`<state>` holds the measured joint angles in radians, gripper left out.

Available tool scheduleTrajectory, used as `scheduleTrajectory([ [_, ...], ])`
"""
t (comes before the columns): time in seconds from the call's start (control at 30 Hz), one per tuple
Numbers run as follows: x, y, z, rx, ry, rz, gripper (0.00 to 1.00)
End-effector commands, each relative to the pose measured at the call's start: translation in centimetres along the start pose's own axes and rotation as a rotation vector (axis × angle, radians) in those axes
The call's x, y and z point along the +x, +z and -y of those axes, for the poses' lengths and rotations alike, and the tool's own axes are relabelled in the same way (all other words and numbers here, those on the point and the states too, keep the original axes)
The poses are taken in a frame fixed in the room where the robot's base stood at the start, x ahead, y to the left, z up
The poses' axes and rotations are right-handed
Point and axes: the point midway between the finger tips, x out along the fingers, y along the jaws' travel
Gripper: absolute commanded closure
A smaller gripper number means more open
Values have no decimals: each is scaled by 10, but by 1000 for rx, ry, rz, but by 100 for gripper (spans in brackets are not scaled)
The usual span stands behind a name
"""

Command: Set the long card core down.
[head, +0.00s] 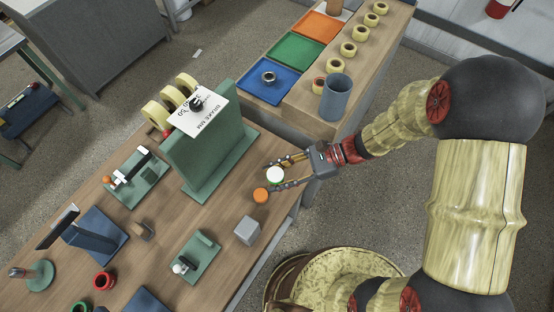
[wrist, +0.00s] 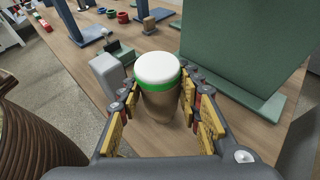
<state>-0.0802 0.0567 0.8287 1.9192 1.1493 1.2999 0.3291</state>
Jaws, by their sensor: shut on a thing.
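The long card core (wrist: 162,100) is a brown tube, upright, with a white top and a green band in the wrist view. In the head view its white top (head: 275,174) shows between the fingers. My gripper (head: 274,176) is shut on it, with a finger on each side, over the near right edge of the wooden bench (head: 160,222).
A grey block (head: 247,231) stands nearby, and a tall green stand (head: 205,155) is beyond. A side counter holds coloured trays, a blue-grey cup (head: 336,98) and several tape rolls.

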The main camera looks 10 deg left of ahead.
Motion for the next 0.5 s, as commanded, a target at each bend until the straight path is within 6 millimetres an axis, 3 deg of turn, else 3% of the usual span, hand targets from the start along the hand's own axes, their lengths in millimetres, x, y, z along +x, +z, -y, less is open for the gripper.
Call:
scheduleTrajectory([
  [0.27, -12, -40, 58, 1, 0, 0, 90],
  [0.5, -10, -81, 87, 2, 0, 0, 90],
])
